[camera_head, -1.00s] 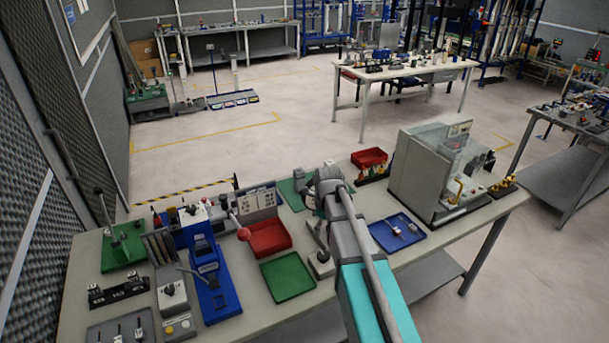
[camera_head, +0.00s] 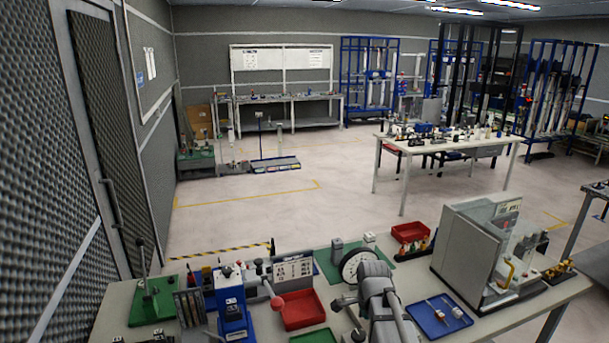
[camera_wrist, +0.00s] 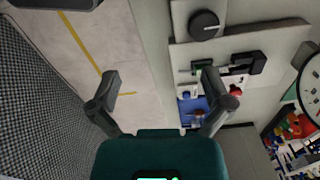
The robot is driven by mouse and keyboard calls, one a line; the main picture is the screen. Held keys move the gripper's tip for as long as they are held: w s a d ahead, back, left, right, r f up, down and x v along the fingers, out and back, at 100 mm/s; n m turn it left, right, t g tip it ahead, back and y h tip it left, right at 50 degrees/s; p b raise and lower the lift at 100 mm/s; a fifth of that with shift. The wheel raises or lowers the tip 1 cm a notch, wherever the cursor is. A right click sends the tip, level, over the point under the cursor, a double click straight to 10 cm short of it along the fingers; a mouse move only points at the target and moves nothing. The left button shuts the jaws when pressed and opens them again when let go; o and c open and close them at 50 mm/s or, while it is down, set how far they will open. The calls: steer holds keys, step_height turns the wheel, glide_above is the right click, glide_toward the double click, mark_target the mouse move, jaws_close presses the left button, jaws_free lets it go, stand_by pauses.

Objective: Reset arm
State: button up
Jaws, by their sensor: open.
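My arm (camera_head: 378,290) shows as grey links above the workbench at the bottom of the head view. My gripper (camera_wrist: 161,78) shows in the wrist view with its two dark fingers spread wide apart and nothing between them. In that view the space between the fingers opens onto the pale floor and the bench edge. I cannot make out the fingers clearly in the head view.
The workbench (camera_head: 553,296) carries a red tray (camera_head: 300,310), a blue tray (camera_head: 440,316), a round white dial (camera_head: 358,264) and a clear-fronted enclosure (camera_head: 466,245). A grey textured wall (camera_head: 60,215) stands at left. The floor (camera_head: 235,220) beyond is mostly clear.

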steer(key=s+f+n+b, duration=0.2)
steer(key=s+n, duration=0.7)
steer(key=n, duration=0.7)
steer(key=shift+s, duration=0.2)
steer(key=shift+f, duration=0.1)
